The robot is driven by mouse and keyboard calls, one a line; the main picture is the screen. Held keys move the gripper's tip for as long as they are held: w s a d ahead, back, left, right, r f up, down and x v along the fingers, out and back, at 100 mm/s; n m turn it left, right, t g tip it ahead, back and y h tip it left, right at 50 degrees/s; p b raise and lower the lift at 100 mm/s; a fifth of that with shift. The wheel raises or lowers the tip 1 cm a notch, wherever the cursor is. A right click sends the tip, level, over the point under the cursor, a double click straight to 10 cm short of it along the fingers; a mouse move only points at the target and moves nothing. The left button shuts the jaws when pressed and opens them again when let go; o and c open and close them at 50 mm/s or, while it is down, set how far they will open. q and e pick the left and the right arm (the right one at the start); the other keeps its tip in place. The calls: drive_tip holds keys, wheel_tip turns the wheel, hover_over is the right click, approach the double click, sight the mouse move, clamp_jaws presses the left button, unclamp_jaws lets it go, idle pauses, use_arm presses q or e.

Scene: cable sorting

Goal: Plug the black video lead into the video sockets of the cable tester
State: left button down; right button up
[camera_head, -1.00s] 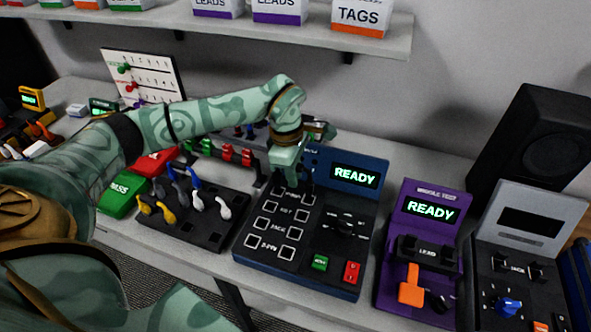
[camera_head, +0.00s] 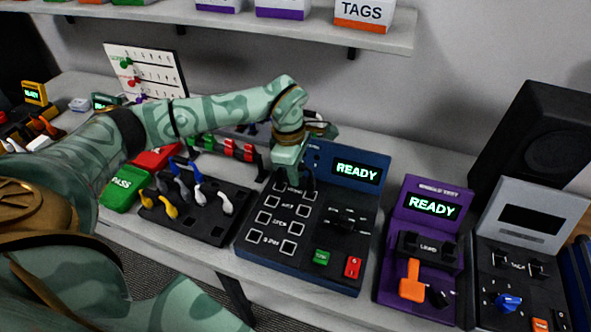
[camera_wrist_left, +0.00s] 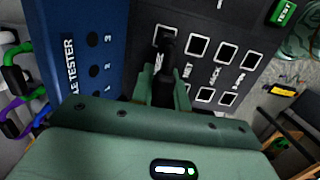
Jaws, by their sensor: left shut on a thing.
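The cable tester (camera_head: 274,255) is a dark blue box with a lit READY display (camera_head: 357,171) and two columns of white-framed sockets. My left gripper (camera_head: 303,184) points down over the far end of the socket panel. In the left wrist view its green fingers (camera_wrist_left: 163,88) are shut on the black video lead (camera_wrist_left: 168,46). The lead's plug end overlaps a white-framed socket (camera_wrist_left: 157,31) at the panel's end; whether it is seated I cannot tell. The lead's other end is hidden. My right gripper is not in view.
A black tray (camera_head: 205,238) holding yellow, white, grey and blue leads stands left of the tester. A purple tester (camera_head: 400,282) and a grey one (camera_head: 520,245) stand on the right. Green PASS (camera_head: 122,188) and red bins are at left. A shelf (camera_head: 390,38) hangs behind.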

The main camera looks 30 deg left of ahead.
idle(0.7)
use_arm(q)
drive_tip(key=shift+f, duration=0.5)
idle(0.3)
drive_tip(key=shift+f, duration=0.4)
idle(1.1)
drive_tip(key=c, duration=0.7)
unclamp_jaws()
drive_tip(key=shift+p, duration=0.35)
wheel_tip(320, 180, up, 8)
drive_tip(key=p, duration=0.6)
drive_tip(key=shift+p, duration=0.35)
